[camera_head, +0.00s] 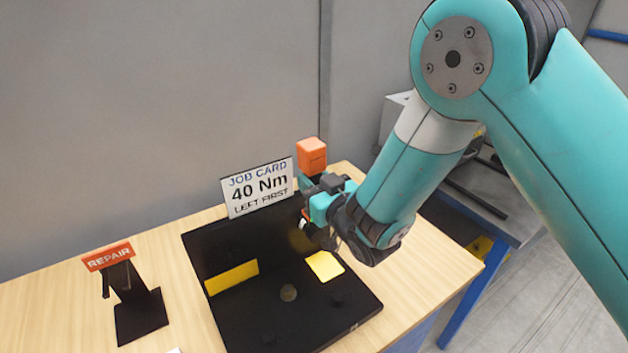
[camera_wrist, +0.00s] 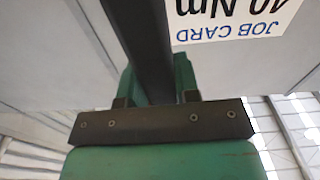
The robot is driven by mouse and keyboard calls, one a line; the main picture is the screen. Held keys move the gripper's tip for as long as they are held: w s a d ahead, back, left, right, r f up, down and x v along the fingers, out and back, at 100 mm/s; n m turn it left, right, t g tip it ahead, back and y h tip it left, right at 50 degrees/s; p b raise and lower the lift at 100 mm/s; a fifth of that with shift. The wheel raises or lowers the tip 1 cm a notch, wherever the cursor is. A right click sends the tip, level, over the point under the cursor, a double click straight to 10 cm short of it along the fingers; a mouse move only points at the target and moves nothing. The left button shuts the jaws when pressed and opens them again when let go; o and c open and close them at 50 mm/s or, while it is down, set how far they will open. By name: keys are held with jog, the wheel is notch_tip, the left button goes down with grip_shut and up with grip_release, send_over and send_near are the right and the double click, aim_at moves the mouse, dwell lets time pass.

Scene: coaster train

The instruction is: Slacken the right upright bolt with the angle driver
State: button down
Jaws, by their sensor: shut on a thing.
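My gripper (camera_head: 328,203) is over the back right part of the black fixture plate (camera_head: 240,318), in front of the job card. In the wrist view its green fingers (camera_wrist: 157,82) are shut on a dark bar, which looks like the handle of the angle driver (camera_wrist: 143,35). In the head view the driver's orange end (camera_head: 312,156) stands up above the gripper. Its lower end is largely hidden by the gripper. I cannot make out the right upright bolt; my gripper and wrist cover that area. Whether the driver touches a bolt cannot be told.
The job card (camera_head: 258,188) reads "40 Nm, left first". A black stand with a red "REPAIR" sign (camera_head: 109,256) is at left. Bare wooden bench (camera_head: 190,295) lies between.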

jog(key=shift+p+x, duration=0.8)
jog(key=shift+p, duration=0.4)
dwell(1.4)
